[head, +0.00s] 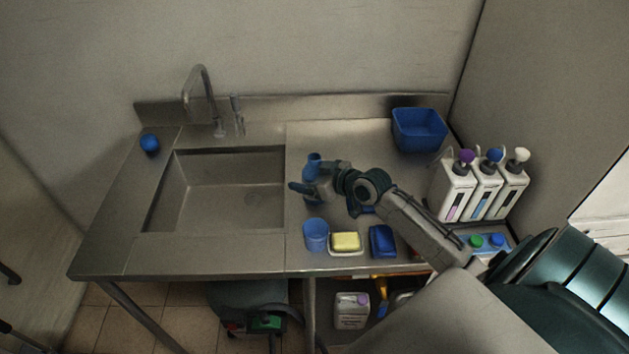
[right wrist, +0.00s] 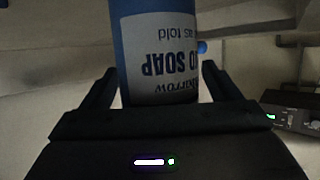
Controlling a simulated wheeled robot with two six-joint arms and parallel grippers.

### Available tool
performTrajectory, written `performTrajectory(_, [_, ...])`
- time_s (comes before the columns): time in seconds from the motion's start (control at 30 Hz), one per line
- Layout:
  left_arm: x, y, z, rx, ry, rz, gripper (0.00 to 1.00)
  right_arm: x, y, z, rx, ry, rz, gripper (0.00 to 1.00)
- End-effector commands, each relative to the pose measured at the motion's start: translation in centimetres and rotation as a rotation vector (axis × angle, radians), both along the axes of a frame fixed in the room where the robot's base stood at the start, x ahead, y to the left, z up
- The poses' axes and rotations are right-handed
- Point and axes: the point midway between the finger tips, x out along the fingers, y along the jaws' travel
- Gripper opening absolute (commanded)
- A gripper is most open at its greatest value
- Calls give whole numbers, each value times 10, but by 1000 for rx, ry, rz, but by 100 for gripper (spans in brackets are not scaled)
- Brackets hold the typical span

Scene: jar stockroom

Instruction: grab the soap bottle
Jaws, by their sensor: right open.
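The soap bottle (head: 313,160) is blue and stands on the steel counter just right of the sink, partly hidden by my right gripper (head: 312,186). In the right wrist view the bottle (right wrist: 158,60) shows a pale label with the word SOAP, upside down in the picture. My right gripper (right wrist: 158,78) is open, with one finger on each side of the bottle. I cannot tell whether either finger touches it. My left gripper is not in view.
A blue cup (head: 315,236), a yellow sponge on a dish (head: 345,242) and a blue item (head: 382,241) line the front edge. A blue bin (head: 419,130) and several white pump dispensers (head: 484,190) stand right. The sink (head: 222,190) lies left.

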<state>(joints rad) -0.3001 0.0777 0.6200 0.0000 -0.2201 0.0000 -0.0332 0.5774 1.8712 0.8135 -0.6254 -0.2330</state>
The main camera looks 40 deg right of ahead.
Motion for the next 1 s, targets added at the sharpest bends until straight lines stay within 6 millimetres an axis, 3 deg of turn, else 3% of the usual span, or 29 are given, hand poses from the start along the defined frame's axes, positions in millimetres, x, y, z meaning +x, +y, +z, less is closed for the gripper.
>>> performTrajectory(0.13, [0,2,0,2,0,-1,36,0,0,0,0,0,0,79])
performTrajectory(0.4, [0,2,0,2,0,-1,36,0,0,0,0,-1,0,30])
performTrajectory(0.77, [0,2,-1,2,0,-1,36,0,0,3,0,-1,0,30])
performTrajectory(1.0, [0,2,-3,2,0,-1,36,0,0,16,-1,-3,1,30])
